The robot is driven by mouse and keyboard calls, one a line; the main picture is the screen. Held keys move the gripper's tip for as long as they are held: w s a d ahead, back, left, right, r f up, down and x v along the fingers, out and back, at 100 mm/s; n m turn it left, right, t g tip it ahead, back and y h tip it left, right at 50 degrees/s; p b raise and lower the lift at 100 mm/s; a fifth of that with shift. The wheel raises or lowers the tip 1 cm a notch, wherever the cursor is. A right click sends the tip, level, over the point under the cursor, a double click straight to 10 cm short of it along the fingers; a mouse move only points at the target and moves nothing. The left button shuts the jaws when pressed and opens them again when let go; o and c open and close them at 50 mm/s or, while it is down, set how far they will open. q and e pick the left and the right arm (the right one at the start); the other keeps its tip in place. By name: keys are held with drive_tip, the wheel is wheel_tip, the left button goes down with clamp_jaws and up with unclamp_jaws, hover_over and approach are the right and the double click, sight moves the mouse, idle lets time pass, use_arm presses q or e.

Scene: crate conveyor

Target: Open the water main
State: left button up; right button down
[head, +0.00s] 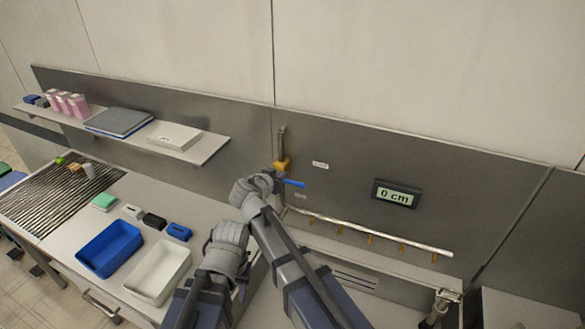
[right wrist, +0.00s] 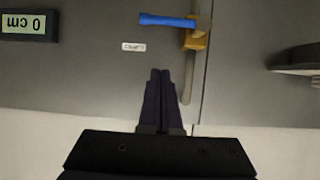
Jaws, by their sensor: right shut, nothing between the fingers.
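The valve has a yellow-orange body (head: 281,165) on a vertical grey pipe at the back panel. Its blue lever (head: 294,183) points right, crosswise to the pipe. In the right wrist view, which is upside down, the blue lever (right wrist: 168,20) and orange body (right wrist: 196,41) lie just beyond my fingertips. My right gripper (right wrist: 161,72) is shut and empty, apart from the lever; in the head view its wrist hides part of the valve area. My left gripper (head: 231,240) is low over the counter beside the white tray; its fingers are not clear.
A display (head: 396,194) on the panel reads 0 cm. A horizontal pipe with several brass nozzles (head: 371,238) runs to the right. A blue tray (head: 108,248) and white tray (head: 158,272) stand on the counter. A shelf (head: 205,150) juts out left of the valve.

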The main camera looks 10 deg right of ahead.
drive_tip(key=shift+a+r, duration=0.15)
drive_tip(key=shift+r, duration=0.05)
drive_tip(key=w+d+f+b, duration=0.4)
drive_tip(key=w+f+b, duration=0.3)
drive_tip(key=f+b, duration=0.1)
drive_tip(key=shift+d+f, duration=0.15)
drive_tip(key=shift+d, duration=0.15)
idle(0.4)
